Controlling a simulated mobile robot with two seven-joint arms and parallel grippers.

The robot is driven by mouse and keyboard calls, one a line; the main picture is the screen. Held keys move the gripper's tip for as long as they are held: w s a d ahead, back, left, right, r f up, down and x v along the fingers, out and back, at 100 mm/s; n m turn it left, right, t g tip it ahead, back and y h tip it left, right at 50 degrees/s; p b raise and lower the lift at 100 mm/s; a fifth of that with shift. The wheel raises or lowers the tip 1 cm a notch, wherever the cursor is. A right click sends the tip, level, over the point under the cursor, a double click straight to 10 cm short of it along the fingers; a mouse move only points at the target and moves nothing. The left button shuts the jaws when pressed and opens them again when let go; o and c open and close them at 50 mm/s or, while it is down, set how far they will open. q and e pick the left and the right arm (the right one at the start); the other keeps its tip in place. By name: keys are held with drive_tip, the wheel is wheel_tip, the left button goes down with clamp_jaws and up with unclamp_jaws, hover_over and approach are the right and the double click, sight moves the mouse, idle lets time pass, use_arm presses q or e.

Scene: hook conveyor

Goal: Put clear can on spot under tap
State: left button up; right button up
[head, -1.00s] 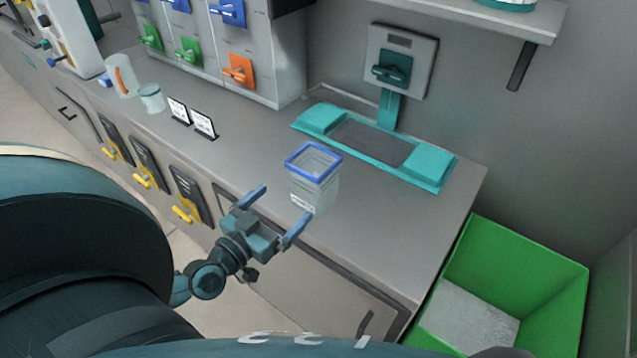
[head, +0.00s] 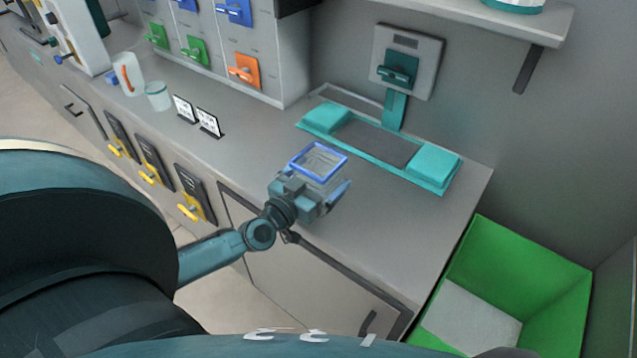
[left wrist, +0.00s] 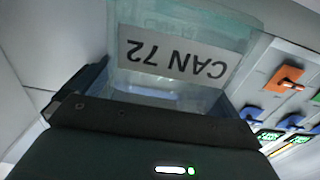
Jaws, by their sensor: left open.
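The clear can (head: 318,161) has a blue square rim and stands on the grey counter. In the left wrist view the can (left wrist: 180,84) fills the space ahead, with an upside-down label reading CAN 72. My left gripper (head: 325,190) is open, with its fingers on either side of the can; whether they touch it I cannot tell. Its body hides the can's lower part in the head view. The tap (head: 398,72) is on a wall plate, above a dark spot (head: 375,143) between two teal blocks. My right gripper is not in view.
A clear jug (head: 128,75) and a clear cup (head: 158,97) stand at the left of the counter, near two small signs (head: 197,115). A green bin (head: 545,252) is beyond the counter's right edge.

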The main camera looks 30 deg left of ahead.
sight(319, 148)
use_arm(q)
drive_tip(key=shift+c, duration=0.2)
drive_tip(key=c, duration=1.1)
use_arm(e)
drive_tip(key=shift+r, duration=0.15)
use_arm(q)
drive_tip(key=shift+r, duration=0.1)
drive_tip(key=shift+r+p, duration=0.5)
drive_tip(key=shift+r, duration=0.1)
drive_tip(key=shift+r+p, duration=2.9)
drive_tip(key=shift+r, duration=1.45)
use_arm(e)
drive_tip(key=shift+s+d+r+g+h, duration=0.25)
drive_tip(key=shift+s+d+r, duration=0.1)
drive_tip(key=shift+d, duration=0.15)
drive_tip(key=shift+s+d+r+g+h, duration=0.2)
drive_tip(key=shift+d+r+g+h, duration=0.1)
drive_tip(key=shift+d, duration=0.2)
